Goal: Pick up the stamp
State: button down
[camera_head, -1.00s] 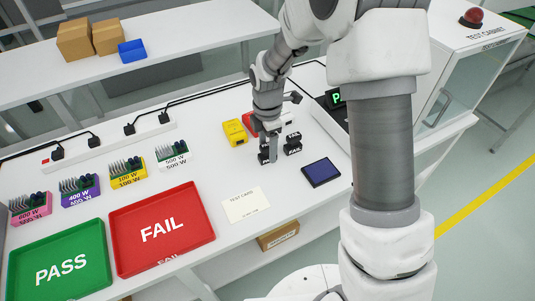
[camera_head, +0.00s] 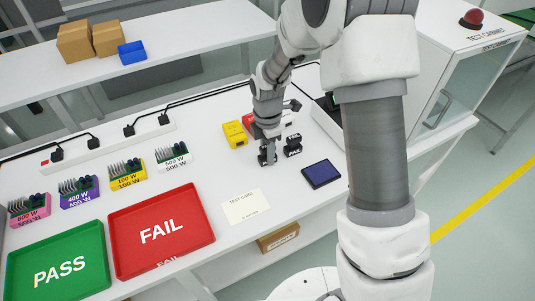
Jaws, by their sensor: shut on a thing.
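Two small black stamps with white lettering stand on the white table. My gripper (camera_head: 268,147) points down at the left stamp (camera_head: 267,159) and is shut on it. The fingers cover the upper part of this stamp, and I cannot tell whether its base touches the table. The other stamp (camera_head: 293,149) stands just to the right, apart from the fingers. A dark blue ink pad (camera_head: 321,173) lies to the right and nearer the front. A white test card (camera_head: 245,207) lies flat in front of the gripper.
A red FAIL tray (camera_head: 190,217) and a green PASS tray (camera_head: 88,245) lie at the left front. Several coloured power units, such as the white one (camera_head: 175,165), stand behind them.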

jog(key=shift+r, duration=0.45)
jog(key=r, duration=0.2)
jog(key=r+p, duration=0.1)
jog(key=shift+d+r, duration=0.25)
jog(key=shift+r, duration=0.15)
jog(key=s+d+r, duration=0.1)
jog(key=d+r, duration=0.2)
jog(key=d, duration=0.2)
jog(key=s+d+r+p, duration=0.1)
jog(key=d+r, duration=0.2)
jog(key=d, duration=0.2)
jog(key=shift+s+d+r, duration=0.15)
jog(key=shift+s+d, duration=0.25)
jog(key=c, duration=1.1)
grip_release()
grip_shut()
